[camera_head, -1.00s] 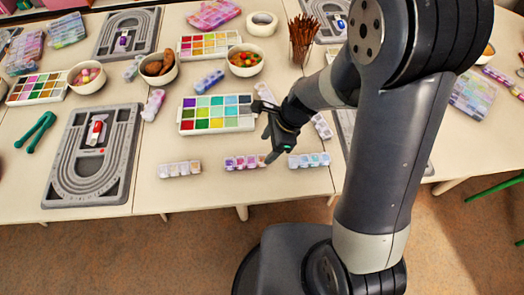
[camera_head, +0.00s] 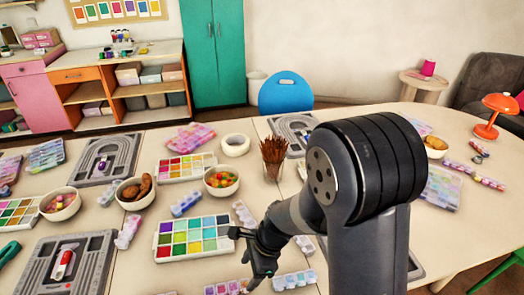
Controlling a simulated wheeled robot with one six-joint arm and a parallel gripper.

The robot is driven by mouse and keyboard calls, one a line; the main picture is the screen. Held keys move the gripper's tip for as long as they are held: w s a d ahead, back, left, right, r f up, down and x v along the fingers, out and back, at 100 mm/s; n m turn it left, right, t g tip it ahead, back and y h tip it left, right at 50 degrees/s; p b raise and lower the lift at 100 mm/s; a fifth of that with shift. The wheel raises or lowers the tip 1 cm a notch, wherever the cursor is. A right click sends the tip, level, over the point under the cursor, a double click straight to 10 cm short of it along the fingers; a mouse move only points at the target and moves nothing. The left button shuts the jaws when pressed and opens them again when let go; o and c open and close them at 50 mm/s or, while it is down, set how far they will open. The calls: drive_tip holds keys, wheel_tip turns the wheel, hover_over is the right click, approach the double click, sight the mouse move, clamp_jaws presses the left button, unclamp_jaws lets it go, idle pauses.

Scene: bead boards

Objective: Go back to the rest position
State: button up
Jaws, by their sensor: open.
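My gripper (camera_head: 253,263) is in the lower middle of the head view, above the table near its front edge. It is open, and I see nothing between its fingers. It hangs just right of a white tray of colored compartments (camera_head: 163,254). Small bead boxes lie close below it, one at its left (camera_head: 222,288) and one at its right (camera_head: 294,281). My arm covers part of the table to the right.
Grey bead boards lie at the front left (camera_head: 36,278), back left (camera_head: 88,178) and back middle (camera_head: 290,123). A glass of brown sticks (camera_head: 272,158) stands behind my gripper. Bowls (camera_head: 220,194) and a tape roll (camera_head: 236,145) stand on the table (camera_head: 440,230). A blue chair (camera_head: 285,95) is behind.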

sight(240, 287)
drive_tip(key=b+x, duration=0.1)
drive_tip(key=x, duration=0.8)
drive_tip(key=shift+f+b, duration=0.15)
drive_tip(key=shift+b, duration=0.15)
drive_tip(key=shift+w+r+p, duration=0.1)
drive_tip(key=shift+r+p, duration=0.3)
drive_tip(key=shift+r, duration=1.1)
